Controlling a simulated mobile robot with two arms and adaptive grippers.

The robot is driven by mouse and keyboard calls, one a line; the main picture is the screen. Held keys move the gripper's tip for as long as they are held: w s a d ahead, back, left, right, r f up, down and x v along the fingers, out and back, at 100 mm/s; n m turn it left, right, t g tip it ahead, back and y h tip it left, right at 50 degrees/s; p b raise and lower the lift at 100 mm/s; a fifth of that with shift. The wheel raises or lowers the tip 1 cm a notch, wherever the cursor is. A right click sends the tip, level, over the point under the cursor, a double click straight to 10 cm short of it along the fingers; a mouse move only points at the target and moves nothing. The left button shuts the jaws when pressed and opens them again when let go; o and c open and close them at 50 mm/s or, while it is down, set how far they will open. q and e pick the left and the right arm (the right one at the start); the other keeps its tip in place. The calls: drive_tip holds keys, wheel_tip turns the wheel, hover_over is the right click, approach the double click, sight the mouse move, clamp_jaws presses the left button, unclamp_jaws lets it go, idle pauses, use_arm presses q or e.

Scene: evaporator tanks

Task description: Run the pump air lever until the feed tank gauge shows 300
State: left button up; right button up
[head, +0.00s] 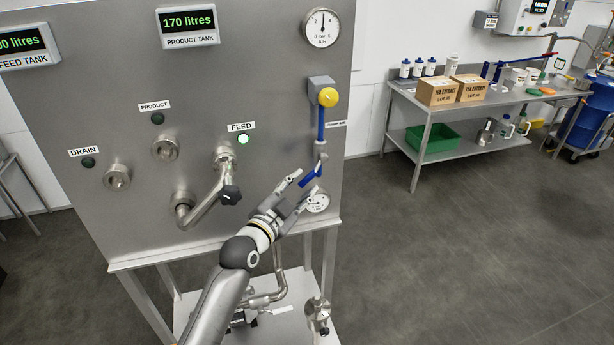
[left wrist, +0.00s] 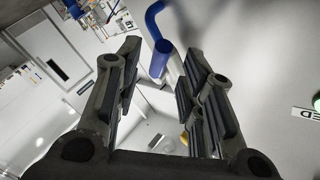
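The feed tank gauge (head: 22,45) is cut off by the left edge of the head view; the part in view reads "00 litres", and any leading digit is outside. The pump air lever (head: 310,178) is a short blue handle, slanting down-left below a steel valve at the panel's right side. My left gripper (head: 304,190) is open at this lever. In the left wrist view the blue lever (left wrist: 161,58) shows between the spread fingers, near their tips, and neither finger clearly touches it. My right gripper is not in view.
The product tank display (head: 188,24) reads 170 litres. The FEED lamp (head: 243,139) is lit green; the PRODUCT and DRAIN lamps are dark. A bent steel pipe with a black knob (head: 231,194) sticks out left of my gripper. A yellow knob (head: 328,97) sits above the lever.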

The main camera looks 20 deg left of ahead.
sight(306, 181)
use_arm(q)
drive_tip(key=w, duration=0.3)
drive_tip(key=shift+d, duration=0.35)
drive_tip(key=shift+w+p, duration=0.3)
drive_tip(key=shift+w, duration=0.15)
drive_tip(key=shift+w+d, duration=0.1)
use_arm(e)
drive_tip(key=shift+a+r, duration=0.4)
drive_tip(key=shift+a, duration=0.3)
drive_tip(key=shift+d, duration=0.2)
use_arm(q)
clamp_jaws()
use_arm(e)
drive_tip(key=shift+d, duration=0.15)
